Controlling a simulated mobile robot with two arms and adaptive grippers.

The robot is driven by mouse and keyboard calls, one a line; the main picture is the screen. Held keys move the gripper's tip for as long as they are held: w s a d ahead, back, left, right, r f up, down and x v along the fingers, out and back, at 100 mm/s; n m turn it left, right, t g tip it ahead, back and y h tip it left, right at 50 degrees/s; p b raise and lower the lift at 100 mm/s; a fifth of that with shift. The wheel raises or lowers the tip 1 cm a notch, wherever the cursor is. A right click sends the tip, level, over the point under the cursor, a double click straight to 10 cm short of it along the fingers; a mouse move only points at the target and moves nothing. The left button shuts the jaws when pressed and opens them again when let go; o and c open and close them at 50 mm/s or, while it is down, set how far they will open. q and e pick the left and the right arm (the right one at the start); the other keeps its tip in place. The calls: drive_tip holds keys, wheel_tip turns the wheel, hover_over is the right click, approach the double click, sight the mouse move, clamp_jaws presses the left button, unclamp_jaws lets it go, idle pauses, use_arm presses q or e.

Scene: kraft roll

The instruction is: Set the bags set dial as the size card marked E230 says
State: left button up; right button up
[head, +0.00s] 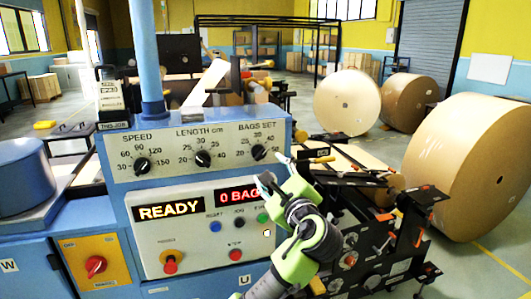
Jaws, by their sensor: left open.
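The bags set dial (259,152) is a black knob at the right end of the grey upper panel; its scale is too small to read surely, and I cannot tell its exact setting. The size card (109,92) marked E230 stands at the panel's upper left, above a "THIS JOB" label; its smaller lines are not readable. My right gripper is not in view.
The speed dial (141,164) and length dial (203,159) sit left on the same panel. Below are a READY display (169,211), a bag counter (232,195), small buttons and a red knob (169,264). Large kraft rolls (470,165) stand at the right.

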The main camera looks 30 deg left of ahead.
sight(260, 155)
use_arm(q)
drive_tip(key=p+x, duration=0.3)
drive_tip(key=x, duration=0.6)
drive_tip(key=shift+w+a+r, duration=0.1)
drive_tip(key=shift+w+a, duration=0.1)
drive_tip(key=shift+w, duration=0.1)
drive_tip(key=shift+w+a+p, duration=0.3)
drive_tip(key=shift+a, duration=0.05)
drive_tip(key=c, duration=1.1)
